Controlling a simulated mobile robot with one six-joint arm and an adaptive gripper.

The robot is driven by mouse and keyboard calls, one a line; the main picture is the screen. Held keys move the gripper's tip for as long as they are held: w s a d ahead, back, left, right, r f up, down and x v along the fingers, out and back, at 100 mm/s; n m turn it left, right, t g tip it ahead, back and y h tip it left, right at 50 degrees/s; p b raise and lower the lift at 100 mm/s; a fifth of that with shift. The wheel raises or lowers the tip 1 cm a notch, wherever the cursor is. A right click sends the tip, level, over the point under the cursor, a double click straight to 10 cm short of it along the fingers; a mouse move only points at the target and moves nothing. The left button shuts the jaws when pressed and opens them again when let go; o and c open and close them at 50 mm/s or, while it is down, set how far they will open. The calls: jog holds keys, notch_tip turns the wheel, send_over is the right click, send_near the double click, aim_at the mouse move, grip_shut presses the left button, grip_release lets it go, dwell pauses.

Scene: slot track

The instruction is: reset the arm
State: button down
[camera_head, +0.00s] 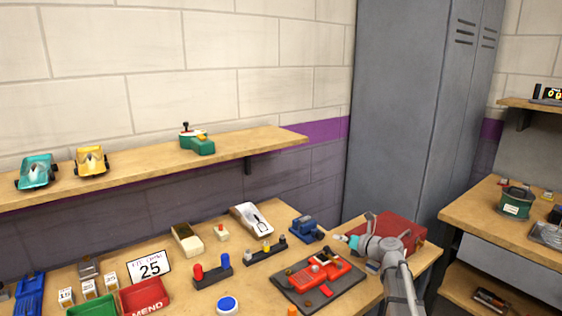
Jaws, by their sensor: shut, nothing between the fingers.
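Part of my grey arm with a teal joint cap (378,248) rises from the bottom edge at the right and reaches over the right end of the workbench (282,217). I cannot make out my gripper or its fingers. A red device (306,284) lies on a dark mat (345,287) just left of the arm. A red box (407,232) stands behind the arm and is partly hidden by it.
The bench holds a blue clamp-like tool (305,230), a white car body (249,217), a rack with red and blue knobs (212,273), a "25" card (150,267) and bins. A wall shelf (130,177) carries two cars. A grey locker (395,110) stands behind; another bench (470,215) is right.

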jog(key=shift+s+d, duration=0.2)
jog(key=shift+s, duration=0.1)
jog(key=shift+r, duration=0.15)
